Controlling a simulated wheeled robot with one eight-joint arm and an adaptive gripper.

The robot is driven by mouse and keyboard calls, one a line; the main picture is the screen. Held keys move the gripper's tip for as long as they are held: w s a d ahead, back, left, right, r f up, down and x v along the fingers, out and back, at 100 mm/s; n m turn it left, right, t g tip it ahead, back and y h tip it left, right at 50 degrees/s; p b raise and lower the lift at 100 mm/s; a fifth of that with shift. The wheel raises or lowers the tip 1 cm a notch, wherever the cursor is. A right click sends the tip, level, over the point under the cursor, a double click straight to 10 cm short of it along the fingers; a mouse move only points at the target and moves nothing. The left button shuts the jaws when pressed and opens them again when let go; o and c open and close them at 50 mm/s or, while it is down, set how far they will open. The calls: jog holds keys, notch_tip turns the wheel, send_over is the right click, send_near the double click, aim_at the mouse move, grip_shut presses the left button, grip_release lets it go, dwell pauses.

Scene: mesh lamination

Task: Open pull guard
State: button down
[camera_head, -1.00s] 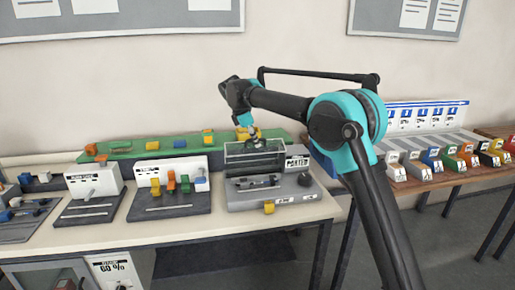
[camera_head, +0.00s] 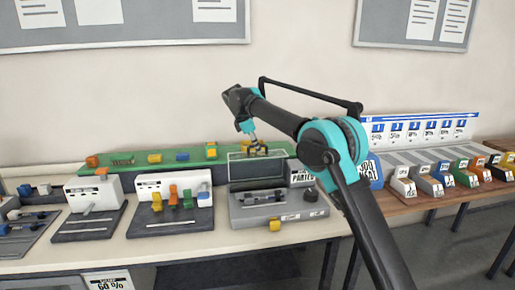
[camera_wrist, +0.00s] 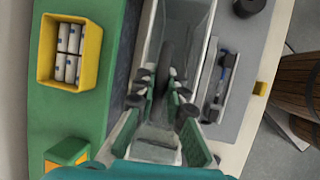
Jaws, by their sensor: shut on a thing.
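The clear pull guard (camera_head: 240,170) stands over the back part of the grey machine (camera_head: 278,214), whose front bed with a dark bar lies uncovered before it. My gripper (camera_head: 257,151) comes down from above at the guard's top edge. In the wrist view, the two fingers of my gripper (camera_wrist: 164,98) are closed around a dark bar at the clear guard (camera_wrist: 200,22). The fingers partly hide the grip, and the guard's exact tilt is hard to tell.
A green bench strip (camera_head: 125,162) runs behind the machine. White-backed stations (camera_head: 175,190) stand to the left. A wooden table with colored blocks (camera_head: 430,200) stands right.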

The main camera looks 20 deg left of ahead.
jog(key=c, duration=1.9)
grip_release()
jog(key=shift+o, duration=0.2)
jog(key=shift+r, duration=0.15)
jog(key=v, duration=1.2)
